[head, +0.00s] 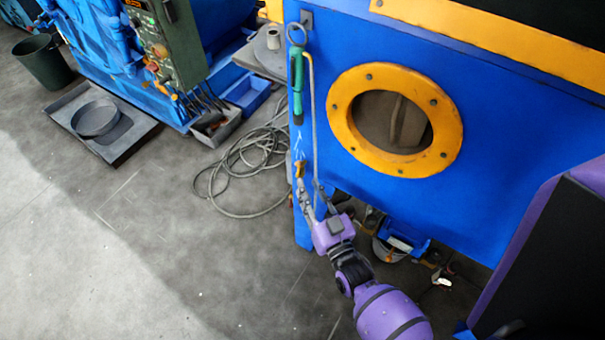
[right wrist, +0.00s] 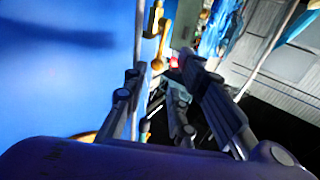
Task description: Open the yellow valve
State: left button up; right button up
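The yellow valve (head: 300,169) is small and sits low on the narrow left edge of the blue machine, below a green-handled tool. In the right wrist view the valve (right wrist: 156,20) shows as a brass-yellow body with a lever hanging down beside the blue panel. My right gripper (head: 312,190) is just below the valve in the head view. In the right wrist view its dark fingers (right wrist: 160,85) are spread apart with nothing between them, and the valve lies beyond their tips. I cannot tell if a finger touches the lever. My left gripper is not in view.
The blue machine (head: 490,150) has a yellow-ringed round opening (head: 343,108). A thin pipe (head: 313,110) runs down near the valve. A coiled cable (head: 245,165) lies on the floor to the left. A tray (head: 75,122) is farther left. The left foreground floor is clear.

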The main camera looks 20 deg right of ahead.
jog(key=s, duration=0.3)
jog(key=shift+s+f, duration=0.1)
jog(key=shift+s, duration=0.25)
